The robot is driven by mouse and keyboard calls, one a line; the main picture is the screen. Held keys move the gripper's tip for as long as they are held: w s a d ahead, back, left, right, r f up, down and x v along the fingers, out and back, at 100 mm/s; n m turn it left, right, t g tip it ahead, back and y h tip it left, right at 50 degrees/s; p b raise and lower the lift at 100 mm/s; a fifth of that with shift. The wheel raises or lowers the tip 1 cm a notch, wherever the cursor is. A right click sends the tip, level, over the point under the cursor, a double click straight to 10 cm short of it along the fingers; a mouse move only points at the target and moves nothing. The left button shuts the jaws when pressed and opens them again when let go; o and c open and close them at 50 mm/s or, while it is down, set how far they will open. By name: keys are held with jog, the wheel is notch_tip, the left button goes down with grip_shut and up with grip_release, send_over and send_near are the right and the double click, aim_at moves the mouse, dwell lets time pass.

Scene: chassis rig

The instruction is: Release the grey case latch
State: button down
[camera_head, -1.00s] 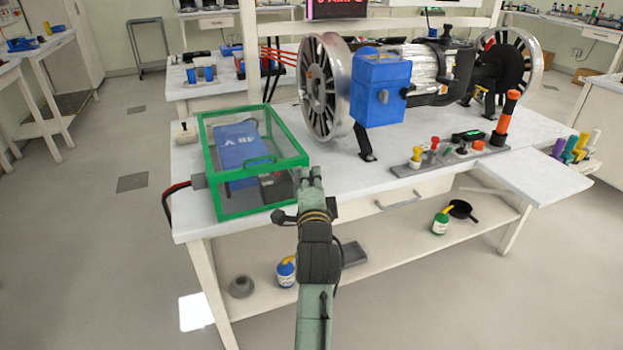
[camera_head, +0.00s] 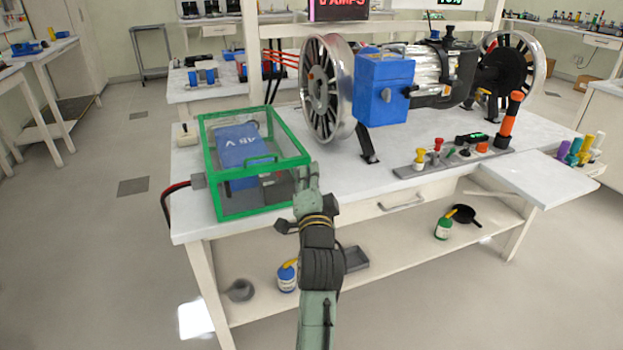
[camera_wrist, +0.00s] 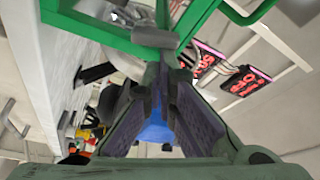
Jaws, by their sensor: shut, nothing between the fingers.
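The case (camera_head: 255,210) is a clear box with a green frame, closed, at the left end of the workbench. A blue battery pack (camera_head: 238,146) marked "48 V" lies inside it. My gripper (camera_head: 307,170) is at the case's right front corner, its fingers shut and empty. In the wrist view the green frame (camera_wrist: 95,33) crosses above my fingertips (camera_wrist: 160,72). A grey piece, seemingly the latch (camera_wrist: 155,38), sits on that frame just beyond the fingertips; I cannot tell whether they touch. In the head view my gripper seems to hide the latch.
A blue box (camera_head: 382,90) and spoked wheel (camera_head: 327,88) of the motor rig stand right of the case. A tool strip (camera_head: 452,160) lies near the bench's front edge. A red and black cable (camera_head: 170,200) runs from the case's left side. Bare bench top (camera_head: 350,185) lies right of my gripper.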

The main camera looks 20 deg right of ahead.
jog(key=shift+a+r+n+t+y+b, duration=0.15)
jog(key=shift+n+t+y+b, duration=0.1)
jog(key=shift+n+b, duration=0.55)
jog(key=shift+a+f+n+t+y+b, duration=0.1)
jog(key=shift+n+t+y+b, duration=0.3)
jog(key=shift+n, duration=0.6)
jog(key=shift+a+r+n+b, duration=0.15)
jog(key=shift+a+n+b, duration=0.1)
jog(key=shift+n+b, duration=1.05)
jog(key=shift+a+n+t+y+b, duration=0.25)
jog(key=shift+n+y+b, duration=0.4)
jog(key=shift+n+b, duration=0.6)
jog(key=shift+a+n+t+y+b, duration=0.25)
jog(key=shift+n+y+b, duration=0.5)
jog(key=shift+n, duration=0.85)
jog(key=shift+a+n+t+y+b, duration=0.2)
jog(key=shift+n+y+b, duration=0.35)
jog(key=shift+n+b, duration=0.75)
jog(key=shift+r, duration=0.2)
